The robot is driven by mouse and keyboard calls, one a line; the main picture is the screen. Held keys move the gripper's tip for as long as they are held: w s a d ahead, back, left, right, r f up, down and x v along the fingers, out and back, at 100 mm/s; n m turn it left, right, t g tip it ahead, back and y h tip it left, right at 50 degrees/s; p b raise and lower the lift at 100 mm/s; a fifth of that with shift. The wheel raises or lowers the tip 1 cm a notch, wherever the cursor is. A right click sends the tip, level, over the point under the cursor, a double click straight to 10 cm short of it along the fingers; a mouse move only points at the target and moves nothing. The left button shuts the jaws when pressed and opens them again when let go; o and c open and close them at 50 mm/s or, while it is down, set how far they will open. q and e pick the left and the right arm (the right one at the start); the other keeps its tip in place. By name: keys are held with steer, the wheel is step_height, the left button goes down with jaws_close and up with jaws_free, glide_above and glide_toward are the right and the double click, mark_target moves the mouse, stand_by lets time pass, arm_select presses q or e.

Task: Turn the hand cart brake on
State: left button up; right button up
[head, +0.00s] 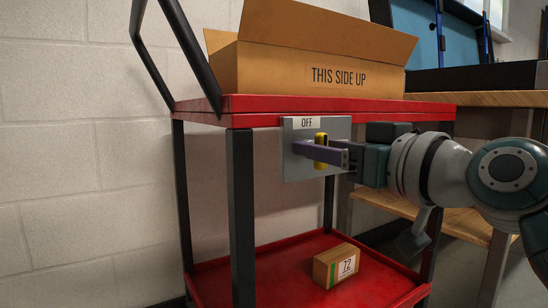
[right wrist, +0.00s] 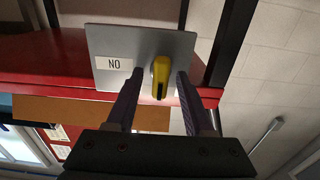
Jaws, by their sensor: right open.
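The red hand cart (head: 250,103) stands against the wall. A grey brake plate (head: 298,168) on its top edge has a yellow lever (head: 321,137) and an "OFF" label (head: 307,124) above it. The lever appears upright, toward OFF. In the right wrist view, the plate (right wrist: 110,38) is seen upside down, with the ON label (right wrist: 114,64) left of the lever (right wrist: 161,72). My right gripper (head: 318,152) is open, its purple fingers on either side of the lever; the wrist view shows gaps beside it. The ON label is hidden in the head view. My left gripper is not in view.
An open cardboard box (head: 300,72) marked "THIS SIDE UP" sits on the cart's top. A small box (head: 336,266) lies on the lower shelf (head: 265,262). A wooden bench (head: 490,99) stands at right. The cart's dark handle (head: 190,50) rises at left.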

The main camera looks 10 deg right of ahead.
steer(key=shift+w+a, duration=0.1)
steer(key=shift+w, duration=0.15)
jaws_close()
stand_by(0.3)
